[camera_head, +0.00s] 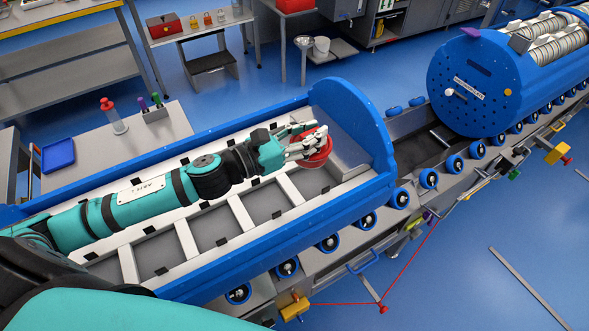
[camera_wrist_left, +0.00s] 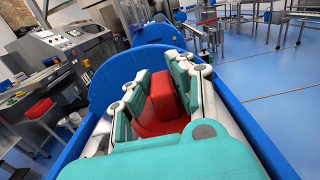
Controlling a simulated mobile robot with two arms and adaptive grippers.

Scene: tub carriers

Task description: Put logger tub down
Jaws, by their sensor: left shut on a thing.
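The logger tub (camera_head: 318,153) is a red, rounded tub at the right end of the long blue carrier (camera_head: 350,100). My left gripper (camera_head: 306,143) is shut on it, with pale fingers around its near side and top. In the left wrist view the red tub (camera_wrist_left: 163,97) sits between the teal and white fingers, which hide part of it. The carrier's rounded blue end wall stands just beyond it. I cannot tell whether the tub's underside touches the carrier floor. My right gripper is not in view.
The carrier has several open bays, such as one bare bay (camera_head: 215,227), divided by white crossbars. A grey plate (camera_head: 345,150) lies by the end wall. A second blue carrier (camera_head: 475,85) stands at the right beyond a gap. Blue rollers (camera_head: 330,243) line the front rail.

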